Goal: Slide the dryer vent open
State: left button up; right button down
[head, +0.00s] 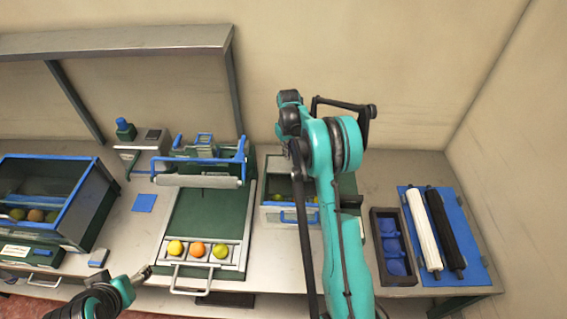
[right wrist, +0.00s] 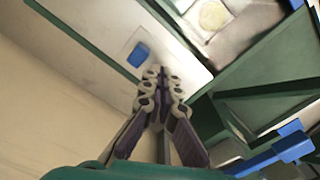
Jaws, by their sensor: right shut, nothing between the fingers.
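In the right wrist view, my right gripper (right wrist: 158,74) is shut and empty. Its fingertips lie over a pale panel edged in green, just short of a small blue tab (right wrist: 138,54); I cannot tell if they touch it. The tab looks like the vent's slider, but the vent opening is not clear. In the head view, a green box with a pale front and blue handle (head: 291,216) holds green fruit, and my right arm covers much of it; it seems to be the dryer. My left gripper (head: 143,275) is at the lower left, its jaws unclear.
A green tray (head: 203,215) has an orange and two other fruits at its front, under a roller frame. A blue-edged bin (head: 84,198) with fruit stands left. Right are a dark box (head: 402,283) with blue pieces and two rollers on a blue mat (head: 477,262). The wall is close behind.

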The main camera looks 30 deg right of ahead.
jog(key=shift+f+b, duration=0.9)
jog(key=shift+f, duration=0.35)
jog(key=shift+s+d+b, duration=0.25)
jog(key=shift+s+d, duration=0.8)
jog(key=shift+d, duration=0.65)
jog(key=shift+s+d+b, duration=0.25)
jog(key=shift+s+d, duration=0.8)
jog(key=shift+d, duration=0.7)
jog(key=shift+s+d+b, duration=0.25)
jog(key=shift+s+d, duration=0.8)
jog(key=shift+d, duration=0.65)
notch_tip(320, 180, up, 7)
jog(key=a+p, duration=0.1)
jog(key=p, duration=0.2)
jog(key=shift+w+p, duration=0.3)
